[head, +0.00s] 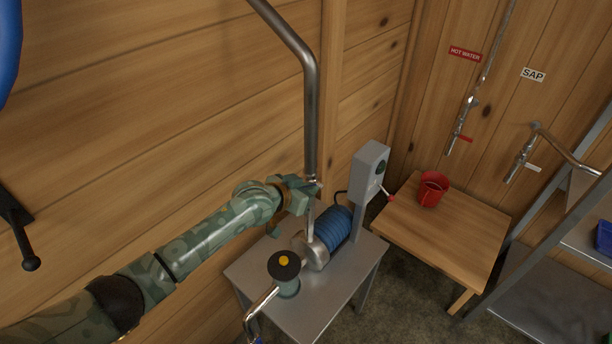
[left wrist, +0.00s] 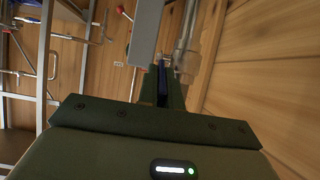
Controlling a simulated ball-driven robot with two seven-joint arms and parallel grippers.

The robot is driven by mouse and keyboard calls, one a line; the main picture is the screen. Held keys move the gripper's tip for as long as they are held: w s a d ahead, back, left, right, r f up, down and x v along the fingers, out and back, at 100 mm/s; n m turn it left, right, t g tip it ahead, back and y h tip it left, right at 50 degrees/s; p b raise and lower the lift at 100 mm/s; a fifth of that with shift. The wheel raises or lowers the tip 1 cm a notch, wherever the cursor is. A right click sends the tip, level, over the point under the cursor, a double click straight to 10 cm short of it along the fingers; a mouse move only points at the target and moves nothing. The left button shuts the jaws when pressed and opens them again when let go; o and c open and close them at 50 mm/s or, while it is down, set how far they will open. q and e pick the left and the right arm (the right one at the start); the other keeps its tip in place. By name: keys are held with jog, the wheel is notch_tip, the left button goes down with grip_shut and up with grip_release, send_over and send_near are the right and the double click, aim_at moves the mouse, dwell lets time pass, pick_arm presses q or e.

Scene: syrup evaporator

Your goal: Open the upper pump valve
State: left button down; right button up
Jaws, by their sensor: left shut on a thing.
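The upper pump valve (head: 314,183) sits on the vertical steel pipe (head: 311,120) above the pump. My left gripper (head: 307,188) is at this valve, its arm reaching in from the left. In the left wrist view the gripper (left wrist: 165,92) is shut on a narrow blue piece (left wrist: 162,80), which looks like the valve's handle. The pipe runs beside it there (left wrist: 188,40). In the head view the gripper hides the handle, so its angle is hard to tell. The pump (head: 317,252) with its blue motor (head: 333,228) is below. My right gripper is out of view.
The pump stands on a grey metal table (head: 335,303) against the plank wall. A grey switch box (head: 370,165) with a red-tipped lever rises behind it. A wooden table (head: 465,240) with a red cup (head: 432,190) and a metal shelf (head: 540,290) stand to the right.

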pick_arm(q)
jog(key=shift+w+d+r+g+y+p, duration=0.15)
jog(key=shift+r+g+y+p, duration=0.3)
jog(key=shift+p, duration=0.5)
jog(key=shift+f, duration=0.1)
jog(key=c, duration=1.6)
grip_release()
jog(key=shift+o, duration=0.2)
jog(key=shift+s+a+r, duration=0.2)
jog(key=p+v, duration=0.1)
jog(key=v, duration=1.4)
jog(key=shift+s+a+p, duration=0.15)
jog(key=shift+a+p, duration=0.05)
jog(key=shift+p, duration=0.1)
jog(key=shift+r, duration=0.15)
